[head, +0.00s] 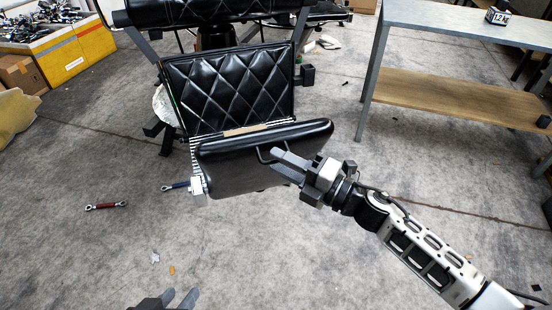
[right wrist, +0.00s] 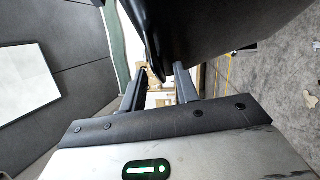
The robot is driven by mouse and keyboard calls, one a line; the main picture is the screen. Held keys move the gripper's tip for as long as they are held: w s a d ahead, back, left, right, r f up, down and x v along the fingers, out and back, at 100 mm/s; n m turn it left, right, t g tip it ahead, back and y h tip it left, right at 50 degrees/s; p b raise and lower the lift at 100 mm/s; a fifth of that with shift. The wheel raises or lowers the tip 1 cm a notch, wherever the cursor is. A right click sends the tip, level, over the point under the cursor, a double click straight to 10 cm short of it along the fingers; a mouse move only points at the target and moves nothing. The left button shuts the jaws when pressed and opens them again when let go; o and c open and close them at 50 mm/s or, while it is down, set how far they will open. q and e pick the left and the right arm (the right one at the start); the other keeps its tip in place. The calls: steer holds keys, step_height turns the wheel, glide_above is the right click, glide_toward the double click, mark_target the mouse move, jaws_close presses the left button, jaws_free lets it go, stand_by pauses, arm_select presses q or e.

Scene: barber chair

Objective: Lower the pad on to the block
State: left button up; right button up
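The black pad (head: 262,165) slants under the quilted black chair panel (head: 228,88) in the head view, with a dark handle (head: 262,156) on its near face. My right gripper (head: 275,160) is at this handle, its fingers apart. In the right wrist view, a dark curved part, seemingly the handle (right wrist: 155,68), lies between the fingertips, with a gap visible beside it; contact is unclear. The pad (right wrist: 205,25) fills the upper right there. A small whitish block-like piece (head: 198,187) is at the pad's left end. My left gripper (head: 180,300) is open and empty at the bottom edge.
A blue-handled tool (head: 175,187) sits beside the whitish piece. A red tool (head: 106,206) lies on the concrete floor. A metal table with a wooden shelf (head: 455,90) stands right. Yellow bins (head: 75,58) stand at the upper left. The near left floor is mostly clear.

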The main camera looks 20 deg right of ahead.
steer(key=shift+x, duration=0.95)
steer(key=shift+c, duration=0.3)
steer(key=shift+d, duration=0.1)
jaws_close()
